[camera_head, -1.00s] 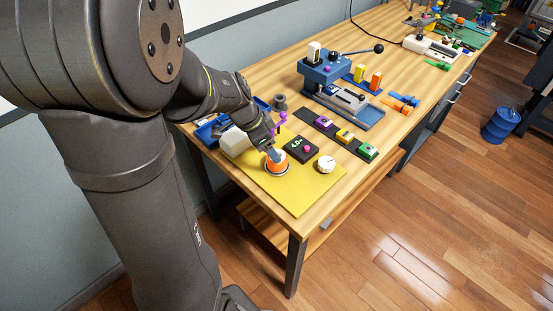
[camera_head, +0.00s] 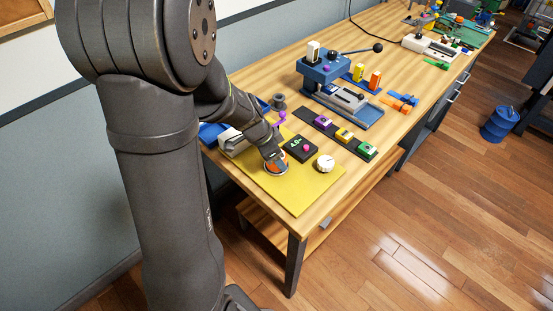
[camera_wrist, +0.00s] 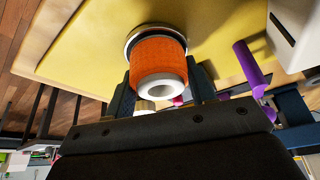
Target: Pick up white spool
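A round white spool-like piece (camera_head: 326,163) stands on the yellow mat (camera_head: 300,195), right of my gripper (camera_head: 274,158). Part of a pale round thing (camera_wrist: 145,105) shows behind the orange spool in the wrist view; I cannot tell if it is the same piece. An orange spool (camera_wrist: 158,58) with a white core stands on a round metal-rimmed base on the mat. My gripper (camera_wrist: 162,88) is open, with one finger on each side of the orange spool. I cannot tell whether the fingers touch it. In the head view my gripper covers most of the orange spool.
A black scale-like box (camera_head: 300,149) with a magenta knob sits just behind. A white box (camera_wrist: 298,25) and a purple rod (camera_wrist: 250,68) are close to my gripper. A dark strip with coloured blocks (camera_head: 343,135) lies farther back. The mat's front right is clear.

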